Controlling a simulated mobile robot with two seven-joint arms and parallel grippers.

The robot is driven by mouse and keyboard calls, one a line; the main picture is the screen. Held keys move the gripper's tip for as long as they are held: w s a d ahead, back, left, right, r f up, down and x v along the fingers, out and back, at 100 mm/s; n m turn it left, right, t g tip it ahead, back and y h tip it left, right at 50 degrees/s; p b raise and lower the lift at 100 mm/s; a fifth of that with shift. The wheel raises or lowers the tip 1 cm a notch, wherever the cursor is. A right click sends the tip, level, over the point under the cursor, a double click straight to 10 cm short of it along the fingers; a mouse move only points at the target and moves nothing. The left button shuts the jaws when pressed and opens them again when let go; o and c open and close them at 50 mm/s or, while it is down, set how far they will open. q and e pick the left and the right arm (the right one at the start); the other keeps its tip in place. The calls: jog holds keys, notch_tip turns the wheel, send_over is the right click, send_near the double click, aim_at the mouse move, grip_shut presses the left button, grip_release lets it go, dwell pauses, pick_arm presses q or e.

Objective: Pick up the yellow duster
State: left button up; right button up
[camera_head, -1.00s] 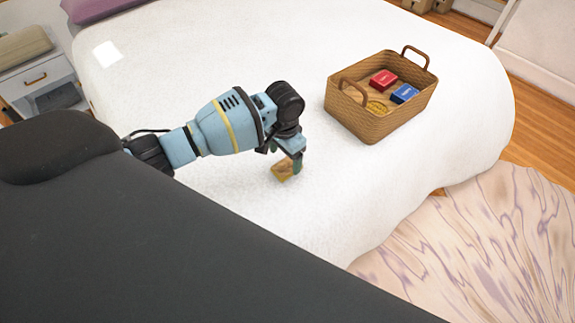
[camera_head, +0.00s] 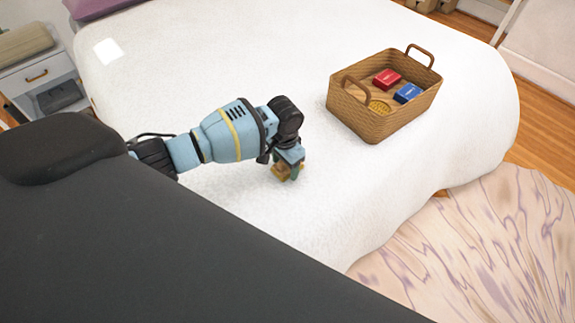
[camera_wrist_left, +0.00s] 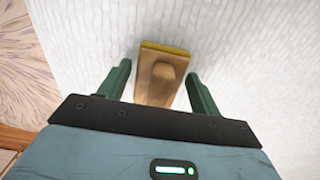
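The yellow duster (camera_head: 279,172) lies on the white bed, partly hidden by my left gripper (camera_head: 290,178) in the head view. In the left wrist view the duster (camera_wrist_left: 158,88) shows a brown wooden back with a rounded knob and a yellow edge at its far end. My left gripper points down at it, with its two green fingers (camera_wrist_left: 159,70) apart, one on each side of the duster. A gap shows at the left finger; the right finger is close to the duster's edge, and I cannot tell if it touches. My right gripper is not in view.
A wicker basket (camera_head: 352,118) with two handles stands on the bed to the right, holding a red box (camera_head: 387,78), a blue box (camera_head: 407,92) and a round yellowish item (camera_head: 379,107). The bed around the duster is clear.

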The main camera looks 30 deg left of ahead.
pick_arm(q)
jog(key=c, duration=0.7)
jog(key=shift+r, duration=0.45)
jog(key=r, duration=0.3)
jog(key=shift+d+p, duration=0.3)
jog(key=d, duration=1)
jog(key=s+d+r, duration=0.1)
jog(key=d, duration=0.4)
jog(key=shift+d+r+b, duration=0.1)
jog(key=shift+d+b, duration=0.1)
jog(key=shift+b, duration=0.2)
